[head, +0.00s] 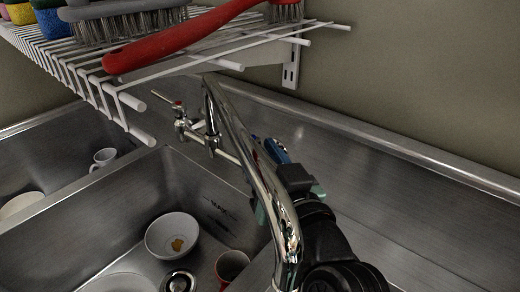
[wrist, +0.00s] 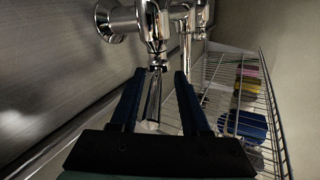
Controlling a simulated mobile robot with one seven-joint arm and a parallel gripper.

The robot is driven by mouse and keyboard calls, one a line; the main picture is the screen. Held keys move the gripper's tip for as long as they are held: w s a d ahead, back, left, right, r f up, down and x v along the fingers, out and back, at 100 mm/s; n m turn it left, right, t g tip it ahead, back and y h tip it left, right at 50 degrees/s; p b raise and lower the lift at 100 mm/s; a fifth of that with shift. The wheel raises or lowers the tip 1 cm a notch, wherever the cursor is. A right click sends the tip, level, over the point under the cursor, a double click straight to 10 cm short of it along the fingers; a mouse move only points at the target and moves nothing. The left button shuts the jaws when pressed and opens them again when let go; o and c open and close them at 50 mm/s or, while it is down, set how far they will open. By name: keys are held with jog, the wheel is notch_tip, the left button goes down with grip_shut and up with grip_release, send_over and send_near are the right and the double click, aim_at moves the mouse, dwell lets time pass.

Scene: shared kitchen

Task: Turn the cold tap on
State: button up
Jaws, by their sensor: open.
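The chrome tap fitting (wrist: 153,22) is at the top middle of the wrist view, with a slim chrome lever (wrist: 151,100) pointing toward my palm. My gripper (wrist: 160,72) is open, its two dark blue fingers on either side of this lever; I cannot tell whether either finger touches it. In the head view my gripper (head: 270,150) is behind the tall chrome spout (head: 245,150), its blue fingers partly showing. The spout and gripper hide the near tap there. The other tap (head: 180,108), with a red mark, is to the left of the spout.
A white wire rack (head: 100,88) with brushes, including a red-handled one (head: 180,42), hangs above the sink close to the tap. The steel sink (head: 120,195) below holds a white bowl (head: 172,236) and a red cup (head: 231,265). The steel drainer at right is clear.

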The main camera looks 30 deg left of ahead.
jog(key=shift+d, duration=0.1)
jog(key=v, duration=1.3)
jog(key=shift+b, duration=0.45)
jog(key=shift+c, duration=0.3)
